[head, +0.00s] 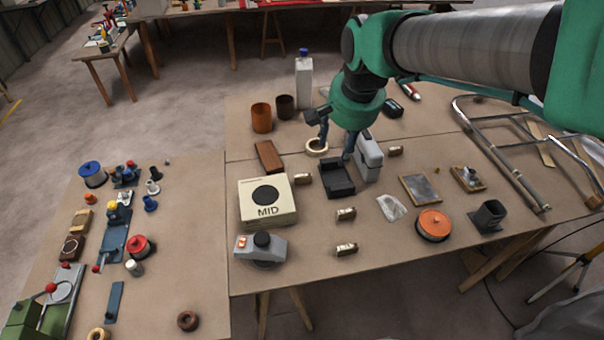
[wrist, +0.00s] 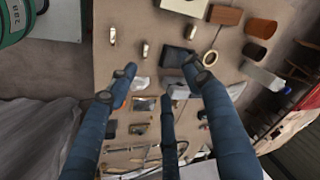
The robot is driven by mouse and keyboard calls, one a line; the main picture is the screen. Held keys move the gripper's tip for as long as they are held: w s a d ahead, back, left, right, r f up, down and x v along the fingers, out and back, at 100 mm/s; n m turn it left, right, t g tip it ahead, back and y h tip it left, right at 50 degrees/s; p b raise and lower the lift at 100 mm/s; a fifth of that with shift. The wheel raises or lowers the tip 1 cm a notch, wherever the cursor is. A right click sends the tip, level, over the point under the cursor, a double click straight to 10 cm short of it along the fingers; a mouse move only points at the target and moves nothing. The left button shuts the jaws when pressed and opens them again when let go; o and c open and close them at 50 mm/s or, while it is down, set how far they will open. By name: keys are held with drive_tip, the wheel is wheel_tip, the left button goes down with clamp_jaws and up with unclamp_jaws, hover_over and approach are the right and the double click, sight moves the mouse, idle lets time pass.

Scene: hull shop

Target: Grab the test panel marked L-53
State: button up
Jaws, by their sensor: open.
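No L-53 marking is legible in either view. A flat grey panel with a brown edge (head: 420,189) lies on the right-hand table, right of a crumpled clear bag (head: 391,207). It seems to show small in the wrist view (wrist: 144,103), between my fingers. My gripper (head: 337,142) is open and empty above the table, near the black tray (head: 337,178) and the tape roll (head: 317,147), left of and behind the panel. In the wrist view my gripper's (wrist: 160,76) blue fingers are spread and partly cover the table.
A tubular frame (head: 505,160) lies at right. The front right table edge is mostly bare.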

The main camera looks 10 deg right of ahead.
drive_tip(key=w+f+m+g+p, duration=0.1)
drive_tip(key=w+f+m+p, duration=0.2)
drive_tip(key=w, duration=0.8)
drive_tip(key=m+g+p, duration=0.3)
drive_tip(key=m, duration=0.6)
hover_over(302, 177)
wheel_tip(302, 177, down, 25)
drive_tip(key=shift+w, duration=0.2)
drive_tip(key=shift+f+b, duration=0.75)
drive_tip(key=shift+f, duration=3.55)
drive_tip(key=shift+f, duration=0.1)
drive_tip(key=shift+s+f+b, duration=0.1)
drive_tip(key=shift+f+b, duration=0.5)
drive_tip(key=shift+f, duration=1.9)
